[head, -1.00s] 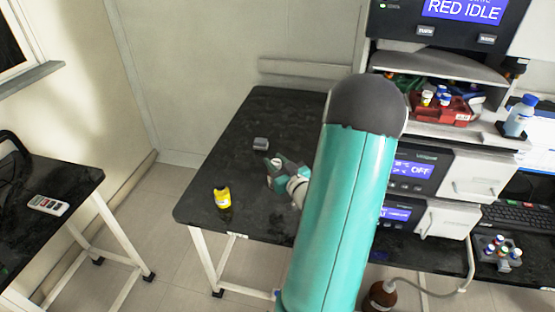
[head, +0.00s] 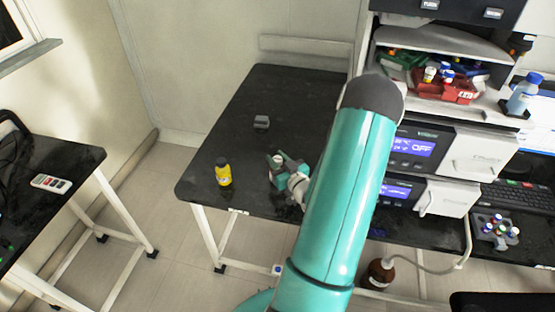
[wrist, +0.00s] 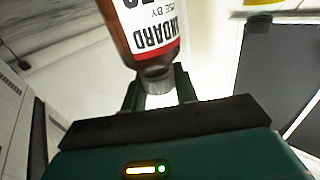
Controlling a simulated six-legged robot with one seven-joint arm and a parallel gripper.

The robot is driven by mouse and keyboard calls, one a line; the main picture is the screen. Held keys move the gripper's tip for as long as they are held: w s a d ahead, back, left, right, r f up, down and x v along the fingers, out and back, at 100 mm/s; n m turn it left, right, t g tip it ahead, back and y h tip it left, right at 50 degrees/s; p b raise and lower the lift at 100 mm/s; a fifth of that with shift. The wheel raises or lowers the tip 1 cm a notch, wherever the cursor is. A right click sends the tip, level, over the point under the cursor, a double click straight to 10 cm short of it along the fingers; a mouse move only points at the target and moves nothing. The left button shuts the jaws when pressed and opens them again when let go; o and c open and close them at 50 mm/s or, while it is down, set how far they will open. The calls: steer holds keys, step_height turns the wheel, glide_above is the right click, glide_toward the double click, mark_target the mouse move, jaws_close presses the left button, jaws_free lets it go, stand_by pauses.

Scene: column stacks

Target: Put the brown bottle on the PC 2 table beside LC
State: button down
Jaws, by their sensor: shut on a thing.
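The brown bottle (wrist: 150,30) has a white and red label and a pale ribbed cap. In the head view my gripper (head: 281,166) is over the near part of the black table (head: 290,105), with a pale cap between the fingers. The bottle's body is mostly hidden there, and I cannot tell whether it touches the table. Instruments with blue displays (head: 415,147) stand right of this table.
A yellow bottle with a black cap (head: 223,173) stands left of my gripper, near the table's front edge. A small grey block (head: 261,122) lies farther back. The back of the table is clear. Another brown bottle with a tube (head: 379,272) stands on the floor.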

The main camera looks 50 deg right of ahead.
steer(key=shift+f, duration=0.15)
steer(key=c, duration=1.1)
jaws_free()
